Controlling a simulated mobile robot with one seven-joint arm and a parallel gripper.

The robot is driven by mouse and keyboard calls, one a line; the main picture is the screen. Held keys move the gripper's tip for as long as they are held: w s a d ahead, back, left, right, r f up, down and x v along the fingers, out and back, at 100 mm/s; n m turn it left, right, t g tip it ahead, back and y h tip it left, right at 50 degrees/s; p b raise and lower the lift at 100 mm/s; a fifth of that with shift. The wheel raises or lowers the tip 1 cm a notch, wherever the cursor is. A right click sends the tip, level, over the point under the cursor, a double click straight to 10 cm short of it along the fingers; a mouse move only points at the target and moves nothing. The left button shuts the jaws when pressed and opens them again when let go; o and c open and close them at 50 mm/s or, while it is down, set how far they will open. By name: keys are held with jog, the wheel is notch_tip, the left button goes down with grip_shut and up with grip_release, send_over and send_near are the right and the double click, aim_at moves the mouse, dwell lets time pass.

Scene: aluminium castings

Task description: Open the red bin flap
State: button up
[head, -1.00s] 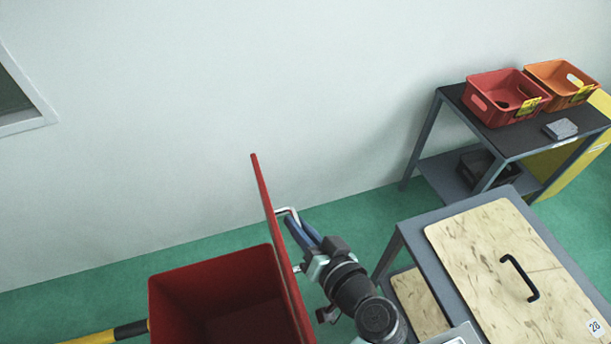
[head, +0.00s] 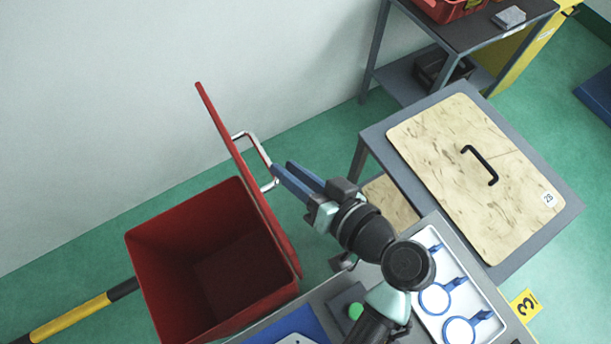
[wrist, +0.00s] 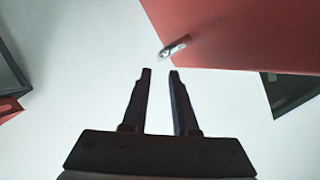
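The red bin (head: 145,262) stands at lower left in the head view, its inside visible and empty-looking. Its red flap (head: 226,135) stands steeply raised along the bin's right edge. A silver bar handle (head: 263,153) sticks out from the flap's right face. My gripper (head: 282,168) is right of the handle, its blue fingertips close to it. In the wrist view my gripper (wrist: 160,72) has its fingers apart with nothing between them. The red flap (wrist: 250,32) fills the upper right there, and the handle's end (wrist: 175,47) shows just beyond the fingertips.
A grey table with a wooden lid (head: 450,150) and black handle (head: 480,165) stands right of my arm. A white tray with blue rings (head: 437,299) lies at lower right. A shelf table (head: 465,40) stands behind. A yellow-black pole (head: 70,318) is left of the bin.

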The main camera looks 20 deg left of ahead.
jog(key=v, duration=0.4)
dwell(0.5)
jog(key=w+d+r+m+t+h, duration=0.15)
jog(key=w+r+t+h, duration=0.3)
jog(key=w+r, duration=0.65)
jog(key=w+d+r+m+t+h+p, duration=0.15)
jog(key=r+t, duration=0.25)
jog(key=r, duration=0.5)
jog(key=w+d+r+t+h, duration=0.1)
jog(key=w+d+r+t, duration=0.2)
jog(key=r, duration=0.6)
jog(key=s+d+r+m+t+h, duration=0.1)
jog(key=s+r+t+h, duration=0.2)
jog(key=r, duration=0.9)
jog(key=s+d+r+m+t+h, duration=0.1)
jog(key=s+r+t, duration=0.5)
jog(key=r, duration=0.6)
jog(key=shift+s+r+m+t+h+p, duration=0.2)
jog(key=shift+s+m+t+h+p, duration=0.25)
jog(key=shift+s+h, duration=0.45)
